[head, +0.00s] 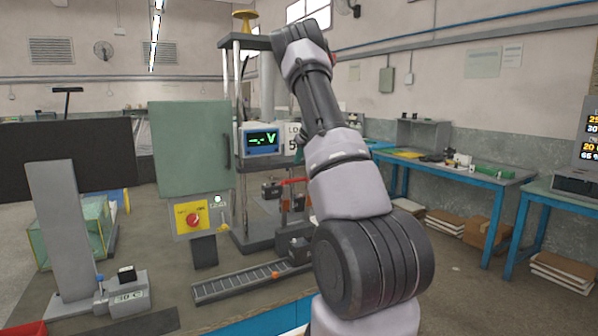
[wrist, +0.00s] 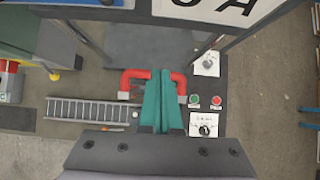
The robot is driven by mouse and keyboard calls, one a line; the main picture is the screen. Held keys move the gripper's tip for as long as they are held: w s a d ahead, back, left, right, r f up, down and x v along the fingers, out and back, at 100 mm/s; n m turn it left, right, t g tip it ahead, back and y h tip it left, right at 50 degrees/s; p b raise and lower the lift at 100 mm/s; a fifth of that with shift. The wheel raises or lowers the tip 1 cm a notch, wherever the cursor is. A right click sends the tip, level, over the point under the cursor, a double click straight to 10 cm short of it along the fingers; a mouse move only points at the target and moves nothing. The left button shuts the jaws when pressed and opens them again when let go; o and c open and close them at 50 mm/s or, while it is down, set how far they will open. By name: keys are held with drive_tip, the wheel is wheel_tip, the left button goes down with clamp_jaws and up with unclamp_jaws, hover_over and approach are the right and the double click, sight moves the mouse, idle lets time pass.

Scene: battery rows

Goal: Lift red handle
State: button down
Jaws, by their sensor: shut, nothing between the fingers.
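The red handle (wrist: 134,75) is a U-shaped red bar with grey ends in the wrist view. In the head view, a small red bar (head: 293,181) shows low in the press frame, partly hidden by my arm. My gripper (wrist: 160,74) has teal fingers, shut together and empty. In the wrist view the fingers cover the middle of the handle, which shows on both sides of them. I cannot tell how far above it they are.
A slatted rail (wrist: 88,110) lies left of the handle. Green and red buttons (wrist: 205,100) and a knob plate (wrist: 204,126) sit to its right. Frame posts (wrist: 90,42) stand on both sides. A green panel (head: 191,148) and a yellow emergency-stop box (head: 190,217) stand left of the press.

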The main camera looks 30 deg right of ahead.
drive_tip(key=shift+w+r, duration=0.2)
drive_tip(key=shift+r, duration=0.35)
drive_tip(key=shift+w+r, duration=0.15)
drive_tip(key=shift+r, duration=0.4)
